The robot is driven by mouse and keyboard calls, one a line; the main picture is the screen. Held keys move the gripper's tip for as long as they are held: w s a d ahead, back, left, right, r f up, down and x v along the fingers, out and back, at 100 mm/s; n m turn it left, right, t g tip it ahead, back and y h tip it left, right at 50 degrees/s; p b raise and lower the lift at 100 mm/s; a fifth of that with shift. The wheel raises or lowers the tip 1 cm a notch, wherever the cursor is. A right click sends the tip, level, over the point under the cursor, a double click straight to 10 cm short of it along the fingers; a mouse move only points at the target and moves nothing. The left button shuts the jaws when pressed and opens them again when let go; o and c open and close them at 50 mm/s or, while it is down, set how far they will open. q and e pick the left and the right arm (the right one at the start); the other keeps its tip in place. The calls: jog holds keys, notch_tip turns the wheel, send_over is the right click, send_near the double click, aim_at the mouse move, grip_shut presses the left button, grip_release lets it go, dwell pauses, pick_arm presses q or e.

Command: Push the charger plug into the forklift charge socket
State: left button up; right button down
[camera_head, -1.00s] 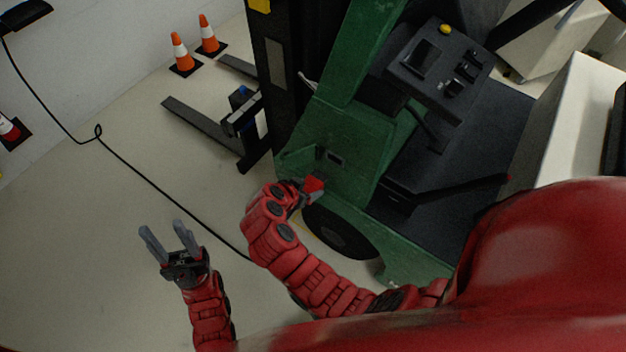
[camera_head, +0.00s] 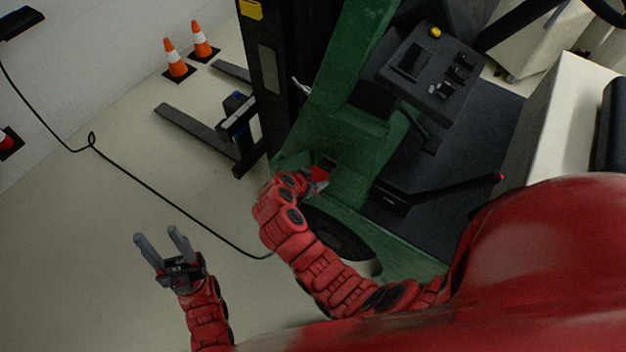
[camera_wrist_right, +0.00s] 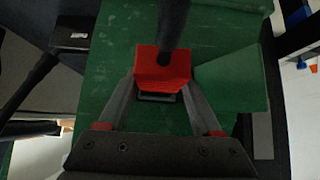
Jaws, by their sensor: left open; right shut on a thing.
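The red charger plug (camera_head: 319,175) is held in my right gripper (camera_head: 311,183), against or very near the green forklift's (camera_head: 350,130) side. In the right wrist view the plug (camera_wrist_right: 162,72) sits between the two fingers, with a thick dark cable (camera_wrist_right: 173,25) rising from it. The dark charge socket (camera_head: 327,161) shows just beyond the plug in the head view. In the wrist view a dark frame (camera_wrist_right: 157,98) shows at the plug's lower edge, mostly covered. I cannot tell whether the plug touches or enters the socket. My left gripper (camera_head: 160,243) is open and empty over the floor.
The black cable (camera_head: 150,185) runs from the wall unit (camera_head: 20,24) across the floor to behind my right arm. Orange cones (camera_head: 176,60) stand by the forks (camera_head: 195,135). A white block (camera_head: 550,130) stands at right. The left floor is mostly clear.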

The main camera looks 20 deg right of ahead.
aim_at(322, 170)
dwell(0.4)
jog(key=shift+b, duration=0.6)
dwell(0.4)
jog(key=shift+b, duration=0.55)
dwell(0.5)
jog(key=shift+b, duration=0.5)
jog(key=shift+r, duration=0.1)
jog(key=shift+w+d+b, duration=0.45)
jog(key=shift+w+d, duration=0.15)
jog(key=shift+d, duration=0.15)
jog(key=shift+w+d+b, duration=0.45)
jog(key=shift+w+d, duration=0.1)
jog(key=shift+d, duration=0.2)
grip_release()
